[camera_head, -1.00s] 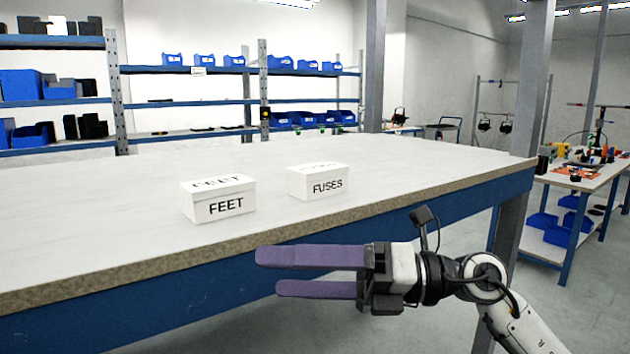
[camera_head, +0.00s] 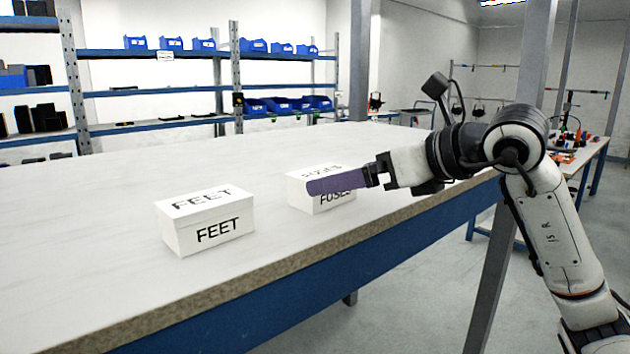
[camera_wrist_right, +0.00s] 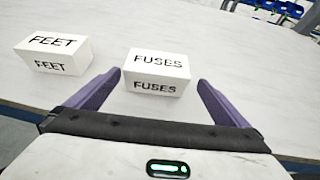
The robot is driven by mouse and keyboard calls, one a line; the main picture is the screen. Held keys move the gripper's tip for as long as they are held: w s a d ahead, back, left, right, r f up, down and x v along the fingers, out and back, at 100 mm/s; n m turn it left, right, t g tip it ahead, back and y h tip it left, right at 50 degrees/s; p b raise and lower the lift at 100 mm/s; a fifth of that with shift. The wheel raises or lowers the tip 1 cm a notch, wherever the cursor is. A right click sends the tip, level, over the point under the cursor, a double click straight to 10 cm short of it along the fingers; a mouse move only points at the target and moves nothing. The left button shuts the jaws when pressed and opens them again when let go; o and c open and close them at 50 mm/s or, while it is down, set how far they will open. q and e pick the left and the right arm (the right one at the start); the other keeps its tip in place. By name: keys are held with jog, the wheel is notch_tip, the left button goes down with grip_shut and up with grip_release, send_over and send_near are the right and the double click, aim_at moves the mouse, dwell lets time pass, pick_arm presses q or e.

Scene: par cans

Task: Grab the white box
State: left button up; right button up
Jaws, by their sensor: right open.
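Two white boxes stand on the table. The one labelled FUSES (camera_head: 308,196) is partly hidden behind my right gripper (camera_head: 335,183) in the head view. The one labelled FEET (camera_head: 205,220) stands to its left. In the right wrist view my right gripper (camera_wrist_right: 155,92) is open, its two purple fingers apart. The FUSES box (camera_wrist_right: 157,70) shows there just beyond and between the fingertips, not gripped. The FEET box (camera_wrist_right: 55,52) is outside the fingers to the left. My left gripper is not in view.
The light table top (camera_head: 90,205) is clear around the boxes, with its front edge close to my right arm. Shelves with blue bins (camera_head: 285,104) stand at the back. Another workbench with small items (camera_head: 580,150) is at the far right.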

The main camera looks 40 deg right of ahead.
aim_at(298, 197)
jog(key=shift+x, duration=0.8)
jog(key=shift+w+a+f, duration=0.15)
jog(key=shift+w+f, duration=0.05)
jog(key=shift+w, duration=0.05)
jog(key=p+x, duration=0.1)
jog(key=x, duration=0.1)
jog(key=p+x, duration=0.1)
jog(key=x, duration=0.1)
jog(key=shift+w+a+f, duration=0.1)
jog(key=shift+a+f, duration=0.1)
jog(key=shift+a, duration=0.05)
jog(key=shift+w+f, duration=0.1)
jog(key=shift+w, duration=0.1)
jog(key=c, duration=1)
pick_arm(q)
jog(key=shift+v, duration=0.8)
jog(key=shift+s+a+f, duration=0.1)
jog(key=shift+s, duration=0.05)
